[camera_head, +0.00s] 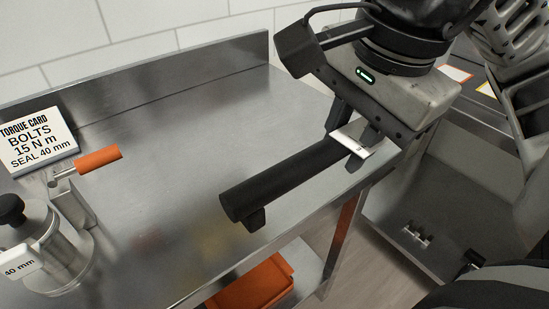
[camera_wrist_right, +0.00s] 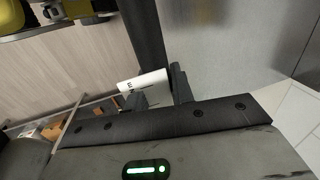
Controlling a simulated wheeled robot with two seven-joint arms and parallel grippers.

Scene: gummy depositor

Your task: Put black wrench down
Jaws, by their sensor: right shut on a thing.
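The black wrench (camera_head: 275,185) has a thick black cylindrical handle and a white tag near my right gripper. It points left over the front part of the steel table (camera_head: 180,180), above or at its surface; I cannot tell whether it touches. My right gripper (camera_head: 357,140) is shut on the wrench at its tagged end, near the table's right front edge. In the right wrist view the wrench (camera_wrist_right: 150,40) runs up from between the fingers, and the white tag (camera_wrist_right: 143,82) sits beside them. My left gripper is not in view.
A torque card (camera_head: 38,142) stands at the back left of the table. In front of it are an orange-handled tool (camera_head: 99,159) and a metal canister (camera_head: 55,255) with a black knob. An orange bin (camera_head: 255,285) sits below the table. The table's middle is clear.

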